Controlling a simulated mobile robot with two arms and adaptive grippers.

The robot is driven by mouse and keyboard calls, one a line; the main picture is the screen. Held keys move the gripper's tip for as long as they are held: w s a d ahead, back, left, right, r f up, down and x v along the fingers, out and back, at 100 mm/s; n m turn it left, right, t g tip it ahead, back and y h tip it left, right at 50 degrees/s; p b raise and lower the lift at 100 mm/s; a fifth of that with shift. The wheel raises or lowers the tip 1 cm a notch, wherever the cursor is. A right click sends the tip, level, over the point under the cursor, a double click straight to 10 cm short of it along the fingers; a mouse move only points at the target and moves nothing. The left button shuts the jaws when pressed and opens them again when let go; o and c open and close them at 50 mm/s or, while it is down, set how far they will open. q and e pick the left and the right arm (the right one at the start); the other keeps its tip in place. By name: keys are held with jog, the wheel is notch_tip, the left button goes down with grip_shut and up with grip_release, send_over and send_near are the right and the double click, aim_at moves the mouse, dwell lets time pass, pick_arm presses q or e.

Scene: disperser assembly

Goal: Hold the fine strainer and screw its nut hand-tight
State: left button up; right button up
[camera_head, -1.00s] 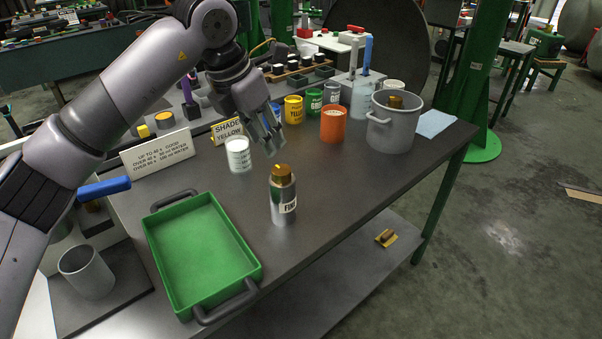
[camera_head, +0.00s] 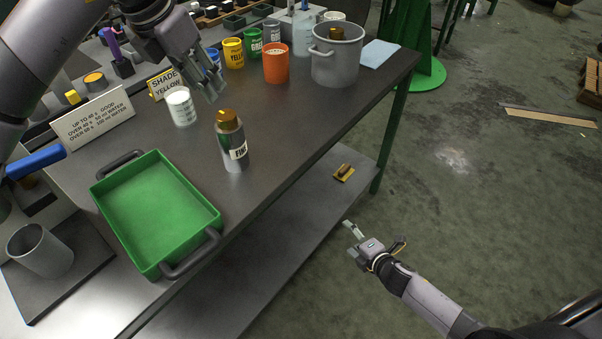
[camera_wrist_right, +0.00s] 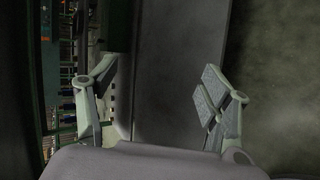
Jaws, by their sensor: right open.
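The fine strainer (camera_head: 234,152) is a grey metal cylinder with a white label reading "FINE". It stands upright on the bench with its brass nut (camera_head: 227,119) on top. My left gripper (camera_head: 212,90) hangs above the bench, up and left of the strainer and apart from it; whether its fingers are parted is hard to tell. My right gripper (camera_head: 352,239) is low in front of the bench, over the floor and well away from the strainer. In the right wrist view its fingers (camera_wrist_right: 155,95) are spread with nothing between them.
A green tray (camera_head: 160,269) lies left of the strainer. A white cup (camera_head: 181,107), an orange cup (camera_head: 276,64) and a grey pot (camera_head: 335,62) stand behind it. A sign (camera_head: 92,117) stands at the left. The lower shelf (camera_head: 290,225) holds a small brass-coloured item (camera_head: 344,173).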

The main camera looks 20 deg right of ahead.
jog(key=w+a+r+n+y, duration=0.1)
jog(key=a+r+n, duration=0.3)
jog(key=r, duration=0.5)
jog(key=w+a+r+n+t+y, duration=0.1)
jog(key=a+r+n+y, duration=0.2)
jog(key=r+n, duration=0.4)
jog(key=w+a+r+n+t+y, duration=0.1)
jog(key=a+r+n+y, duration=0.2)
jog(key=r+n, duration=0.3)
jog(key=shift+w+a+r+y, duration=0.15)
jog(key=shift+a+r, duration=0.1)
jog(key=shift+r, duration=0.55)
jog(key=shift+w+a+r+y, duration=0.1)
jog(key=shift+a+r, duration=0.2)
jog(key=shift+r, duration=0.45)
jog(key=shift+w+a+r+y, duration=0.15)
jog(key=shift+a+r, duration=0.1)
jog(key=shift+r, duration=0.55)
jog(key=n+g+y, duration=0.1)
jog(key=n+y, duration=0.2)
jog(key=n, duration=0.4)
send_near(243, 150)
jog(key=shift+m, duration=0.3)
jog(key=x, duration=1.3)
jog(key=shift+w, duration=0.1)
jog(key=shift+c, duration=0.2)
jog(key=c, duration=1.7)
